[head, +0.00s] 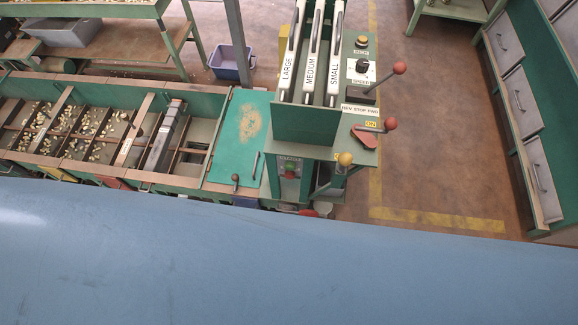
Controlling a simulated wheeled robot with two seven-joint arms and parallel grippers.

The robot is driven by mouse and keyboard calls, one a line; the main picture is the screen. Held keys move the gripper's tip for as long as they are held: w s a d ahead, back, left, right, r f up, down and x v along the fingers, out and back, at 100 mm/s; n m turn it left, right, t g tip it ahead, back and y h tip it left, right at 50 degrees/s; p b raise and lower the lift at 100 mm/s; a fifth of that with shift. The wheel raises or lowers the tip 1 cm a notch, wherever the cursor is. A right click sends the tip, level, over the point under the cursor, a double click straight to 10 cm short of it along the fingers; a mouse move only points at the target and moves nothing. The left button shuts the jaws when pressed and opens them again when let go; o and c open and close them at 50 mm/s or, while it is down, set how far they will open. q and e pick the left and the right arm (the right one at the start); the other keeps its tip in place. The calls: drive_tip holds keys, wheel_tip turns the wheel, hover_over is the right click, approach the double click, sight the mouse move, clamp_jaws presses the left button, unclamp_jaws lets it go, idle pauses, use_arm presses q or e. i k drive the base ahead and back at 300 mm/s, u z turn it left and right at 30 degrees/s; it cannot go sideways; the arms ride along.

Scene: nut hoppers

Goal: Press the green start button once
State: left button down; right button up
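The green start button (290,166) is a small round button on the front of the green machine, below the LARGE, MEDIUM and SMALL panels. Its box carries a small label above it that is too small to read surely. A red button (289,177) seems to sit just below the green one. Neither of my grippers is in view, and nothing is seen touching the button.
Red-knobbed levers (390,124), a yellow-knobbed lever (345,159) and a SPEED knob (362,66) stand right of the button. A nut-filled sorting trough (228,98) extends left. A plain blue surface hides the lower view; I cannot tell what it is.

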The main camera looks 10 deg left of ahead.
sight(289, 165)
drive_tip(key=u, duration=1.1)
drive_tip(key=k, duration=0.6)
drive_tip(key=z, duration=1.05)
